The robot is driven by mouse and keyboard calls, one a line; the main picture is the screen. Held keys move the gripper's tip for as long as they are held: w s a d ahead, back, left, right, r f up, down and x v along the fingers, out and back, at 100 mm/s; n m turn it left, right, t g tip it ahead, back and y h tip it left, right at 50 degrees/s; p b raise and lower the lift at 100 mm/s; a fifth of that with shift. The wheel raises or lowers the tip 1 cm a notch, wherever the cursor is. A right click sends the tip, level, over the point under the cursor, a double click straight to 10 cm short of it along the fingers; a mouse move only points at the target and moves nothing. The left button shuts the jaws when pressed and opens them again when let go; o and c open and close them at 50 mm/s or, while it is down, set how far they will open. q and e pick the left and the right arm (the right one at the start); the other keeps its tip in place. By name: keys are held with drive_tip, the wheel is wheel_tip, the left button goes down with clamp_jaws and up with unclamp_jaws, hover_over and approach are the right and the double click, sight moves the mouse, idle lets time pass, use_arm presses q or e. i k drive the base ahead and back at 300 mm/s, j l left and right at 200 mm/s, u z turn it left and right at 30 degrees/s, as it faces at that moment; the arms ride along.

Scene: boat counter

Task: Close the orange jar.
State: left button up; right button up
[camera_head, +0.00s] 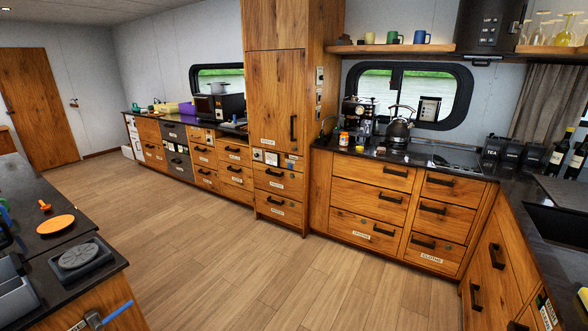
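A small orange-and-white jar (343,139) stands on the dark counter along the back wall, left of the kettle. It is too small to tell whether a lid is on it. A flat orange disc (55,224) lies on the dark counter at the left; I cannot tell whether it is a lid. A small orange object (45,205) is just behind it. Neither of my grippers shows in the head view.
A coffee machine (359,116) and a kettle (398,126) stand near the jar, with black canisters (508,152) and bottles (557,155) farther right. A dark scale-like object (80,257) sits on the left counter. The wooden floor (215,240) between the counters is clear.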

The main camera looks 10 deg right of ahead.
sight(344, 138)
drive_tip(key=i+l+z, duration=0.1)
drive_tip(key=i+z, duration=0.7)
drive_tip(key=i+j+z, duration=0.1)
drive_tip(key=i+z, duration=0.15)
drive_tip(key=i, duration=1.35)
drive_tip(key=i+u, duration=0.3)
drive_tip(key=i, duration=0.2)
drive_tip(key=i+l+u, duration=0.1)
drive_tip(key=i+u, duration=0.2)
drive_tip(key=i, duration=0.2)
drive_tip(key=i+l+u, duration=0.3)
drive_tip(key=i, duration=0.15)
drive_tip(key=j, duration=0.1)
